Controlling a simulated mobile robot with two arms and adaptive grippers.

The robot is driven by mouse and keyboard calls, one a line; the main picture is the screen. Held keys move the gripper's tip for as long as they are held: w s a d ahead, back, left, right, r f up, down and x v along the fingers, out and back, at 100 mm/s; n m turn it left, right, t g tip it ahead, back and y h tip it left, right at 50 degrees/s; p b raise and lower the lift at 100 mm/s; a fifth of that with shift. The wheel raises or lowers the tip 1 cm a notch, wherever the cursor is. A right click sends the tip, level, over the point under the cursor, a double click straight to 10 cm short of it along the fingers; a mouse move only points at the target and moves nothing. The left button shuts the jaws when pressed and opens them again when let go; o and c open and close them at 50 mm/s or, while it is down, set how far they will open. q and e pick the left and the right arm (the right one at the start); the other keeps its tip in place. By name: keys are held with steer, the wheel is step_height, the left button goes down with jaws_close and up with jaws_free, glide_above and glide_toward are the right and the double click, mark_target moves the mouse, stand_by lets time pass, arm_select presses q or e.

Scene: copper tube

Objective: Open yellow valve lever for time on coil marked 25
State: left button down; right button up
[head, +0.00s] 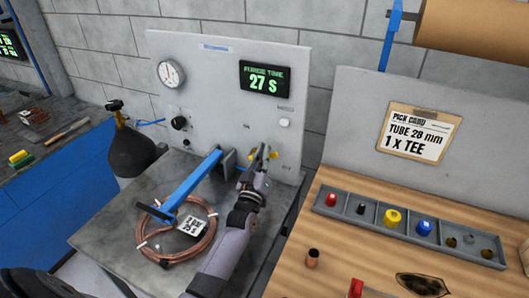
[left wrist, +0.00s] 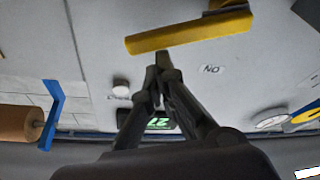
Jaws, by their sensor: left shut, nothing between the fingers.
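The yellow valve lever (left wrist: 190,33) lies nearly level across the top of the left wrist view, beside a small label (left wrist: 211,69) that seems to read ON upside down. In the head view the lever (head: 273,155) shows at my left gripper on the grey panel. My left gripper (head: 260,160) is shut and empty; its tips (left wrist: 162,60) are right by the lever's edge, and I cannot tell if they touch it. The copper coil (head: 158,251) lies on the grey bench with a white tag (head: 191,226), its number not clearly readable. My right gripper is not in view.
The panel (head: 215,70) carries a display (head: 265,79) reading purge time 27 s, a gauge (head: 171,73) and a black knob (head: 180,123). A parts tray (head: 408,228) sits on the wooden bench at right.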

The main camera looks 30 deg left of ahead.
mark_target(274, 157)
arm_select(q)
steer(key=f+m+h+b, duration=0.1)
steer(key=m, duration=0.1)
steer(key=d+f+m+h+b, duration=0.1)
steer(key=m, duration=0.1)
steer(key=f+m+b, duration=0.1)
steer(key=m, duration=0.1)
steer(key=shift+d+t+h+b, duration=0.35)
steer(key=shift+t+h+b, duration=0.05)
steer(key=m, duration=0.1)
steer(key=m+h, duration=0.1)
steer(key=m, duration=0.1)
steer(key=shift+d+f, duration=0.15)
steer(key=shift+f, duration=0.05)
steer(key=shift+m+h, duration=0.3)
